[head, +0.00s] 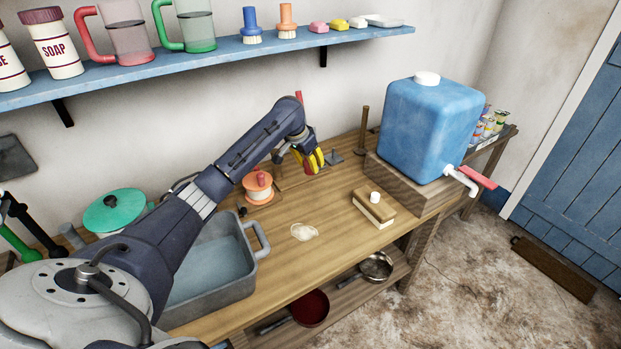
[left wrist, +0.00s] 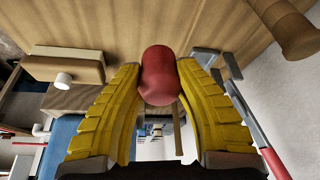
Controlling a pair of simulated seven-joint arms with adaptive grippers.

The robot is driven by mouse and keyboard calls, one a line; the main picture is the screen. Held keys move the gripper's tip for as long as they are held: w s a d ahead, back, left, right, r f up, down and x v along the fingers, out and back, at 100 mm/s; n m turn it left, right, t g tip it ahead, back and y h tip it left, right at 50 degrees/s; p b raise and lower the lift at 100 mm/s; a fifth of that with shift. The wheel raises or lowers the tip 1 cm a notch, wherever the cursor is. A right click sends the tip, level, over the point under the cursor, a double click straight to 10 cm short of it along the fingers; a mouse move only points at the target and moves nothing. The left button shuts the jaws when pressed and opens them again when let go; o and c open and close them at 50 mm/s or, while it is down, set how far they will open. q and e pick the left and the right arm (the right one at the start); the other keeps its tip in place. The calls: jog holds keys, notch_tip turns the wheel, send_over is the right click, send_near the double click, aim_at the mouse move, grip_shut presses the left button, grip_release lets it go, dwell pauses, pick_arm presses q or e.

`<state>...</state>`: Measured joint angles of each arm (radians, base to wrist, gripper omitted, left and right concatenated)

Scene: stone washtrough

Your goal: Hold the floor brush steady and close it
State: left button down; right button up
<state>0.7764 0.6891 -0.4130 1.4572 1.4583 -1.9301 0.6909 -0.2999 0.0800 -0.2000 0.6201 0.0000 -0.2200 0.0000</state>
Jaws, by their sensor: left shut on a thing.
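The floor brush seems to be the tan block with a pale lower layer (head: 374,207), lying on the bench right of centre. A white knob (head: 375,197) sits on its top. The block also shows at upper left in the left wrist view (left wrist: 62,66). My left gripper (head: 314,160) has yellow fingers and is behind and left of the block, apart from it. It is shut on a small red rounded thing (left wrist: 159,75), seen between the fingertips in the left wrist view. The red thing's lower end is hidden. My right gripper is not in view.
A blue water container (head: 425,125) stands on a wooden base at the right. A grey basin (head: 205,265) and an orange pot with a red knob (head: 258,187) are at left. A wooden post (head: 363,130) stands behind.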

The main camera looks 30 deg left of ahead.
pick_arm(q)
notch_tip(320, 180, up, 8)
jog(key=shift+f, duration=0.2)
dwell(0.4)
